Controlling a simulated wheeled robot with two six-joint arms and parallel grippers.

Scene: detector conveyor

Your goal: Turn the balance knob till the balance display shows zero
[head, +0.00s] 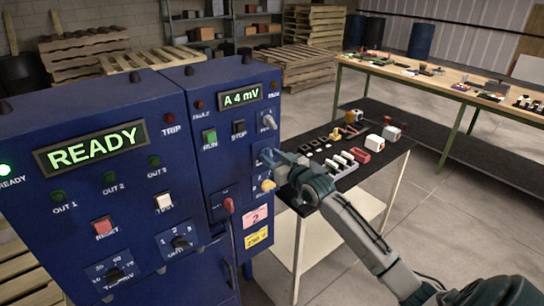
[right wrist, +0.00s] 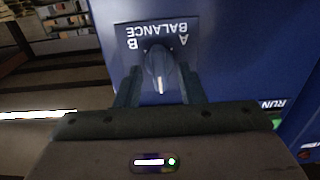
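The balance display (head: 241,97) on the right-hand part of the blue cabinet reads "A 4 mV" in green. In the right wrist view the balance knob (right wrist: 158,65) is dark with a white pointer line, on a plate marked BALANCE, A and B; the view is upside down. My right gripper (right wrist: 160,90) has its two fingers apart, one on each side of the knob, with visible gaps. In the head view my right gripper (head: 270,160) is at the cabinet front and largely hides the knob. My left gripper is not in view.
Close to my right gripper are a grey knob (head: 268,121) above, a yellow knob (head: 267,185) below and a red-handled lever (head: 229,206) lower left. RUN (head: 209,138) and STOP (head: 239,128) buttons sit left. A small parts table (head: 352,178) stands right of the cabinet.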

